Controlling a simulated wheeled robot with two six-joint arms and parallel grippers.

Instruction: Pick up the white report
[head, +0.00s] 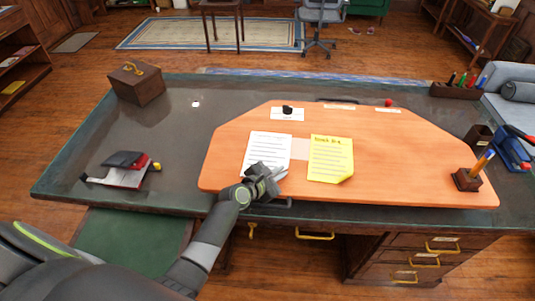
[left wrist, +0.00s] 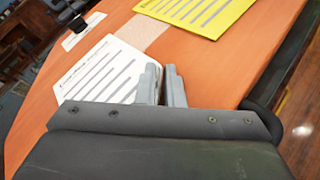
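The white report (head: 267,152) is a white sheet with printed lines, flat on the orange desk top left of centre. It also shows in the left wrist view (left wrist: 98,72). My left gripper (head: 276,171) is at the report's near right corner, its fingers pointing over the sheet's edge. In the left wrist view the two fingers (left wrist: 164,78) stand close together with a narrow gap between them. One finger overlaps the sheet's right edge, and the near part of the sheet is hidden behind the gripper body. My right gripper is not in view.
A yellow sheet (head: 331,158) lies just right of the report. A small white card with a black object (head: 287,112) lies behind it. A pen holder (head: 467,179) stands at the right, a brown box (head: 136,84) back left, and a red-white item (head: 125,173) left.

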